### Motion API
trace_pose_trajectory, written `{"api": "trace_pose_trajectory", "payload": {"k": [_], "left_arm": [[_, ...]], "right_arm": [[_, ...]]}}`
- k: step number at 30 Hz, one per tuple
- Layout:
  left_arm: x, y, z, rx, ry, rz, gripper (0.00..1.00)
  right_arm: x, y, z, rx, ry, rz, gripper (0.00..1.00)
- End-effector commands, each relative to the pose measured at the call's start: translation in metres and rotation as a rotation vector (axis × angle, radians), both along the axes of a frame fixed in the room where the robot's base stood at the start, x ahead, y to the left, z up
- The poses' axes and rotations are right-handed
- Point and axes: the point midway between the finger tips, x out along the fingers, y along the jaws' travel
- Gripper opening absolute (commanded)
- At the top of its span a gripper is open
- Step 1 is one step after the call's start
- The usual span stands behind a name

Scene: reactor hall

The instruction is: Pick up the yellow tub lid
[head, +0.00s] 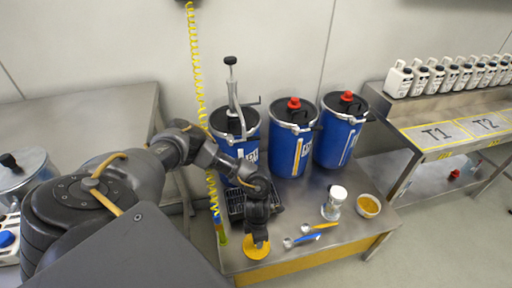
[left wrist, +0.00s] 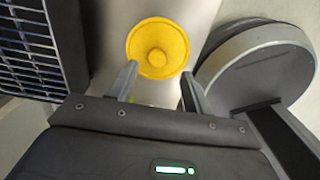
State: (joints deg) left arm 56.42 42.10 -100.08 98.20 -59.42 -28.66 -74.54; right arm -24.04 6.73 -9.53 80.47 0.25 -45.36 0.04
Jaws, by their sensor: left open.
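The yellow tub lid (head: 256,248) is a round disc with a raised centre knob. It lies on the metal table near its front left edge. In the left wrist view the lid (left wrist: 158,48) is just beyond the fingertips, centred between them. My left gripper (head: 258,232) points down right above the lid and hides part of it in the head view. Its two fingers (left wrist: 158,80) are apart with nothing between them; whether they touch the lid's rim I cannot tell. My right gripper is not in view.
Right of the gripper lie a blue-handled tool (head: 302,239) and a yellow-handled one (head: 320,226). A white-capped jar (head: 334,203) and a bowl with yellow contents (head: 368,206) stand farther right.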

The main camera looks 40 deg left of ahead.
Motion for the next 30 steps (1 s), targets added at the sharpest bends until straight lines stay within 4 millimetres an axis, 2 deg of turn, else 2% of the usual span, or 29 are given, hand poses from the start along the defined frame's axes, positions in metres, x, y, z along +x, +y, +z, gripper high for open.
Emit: {"api": "trace_pose_trajectory", "payload": {"k": [4, 13, 22, 23, 30], "left_arm": [[0.000, 0.001, -0.006, 0.001, 0.001, 0.003, 0.49], [0.001, 0.005, -0.047, 0.001, 0.001, 0.004, 0.49], [0.001, 0.005, -0.052, -0.001, 0.000, 0.004, 0.49], [0.001, 0.005, -0.052, -0.001, 0.000, 0.004, 0.48], [0.001, 0.005, -0.052, -0.001, 0.001, 0.004, 0.17]], "right_arm": [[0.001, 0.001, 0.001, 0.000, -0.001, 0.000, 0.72], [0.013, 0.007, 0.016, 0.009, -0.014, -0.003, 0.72], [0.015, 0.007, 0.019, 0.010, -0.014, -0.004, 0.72], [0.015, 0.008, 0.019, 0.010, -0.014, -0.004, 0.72], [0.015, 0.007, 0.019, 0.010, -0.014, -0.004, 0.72]]}}
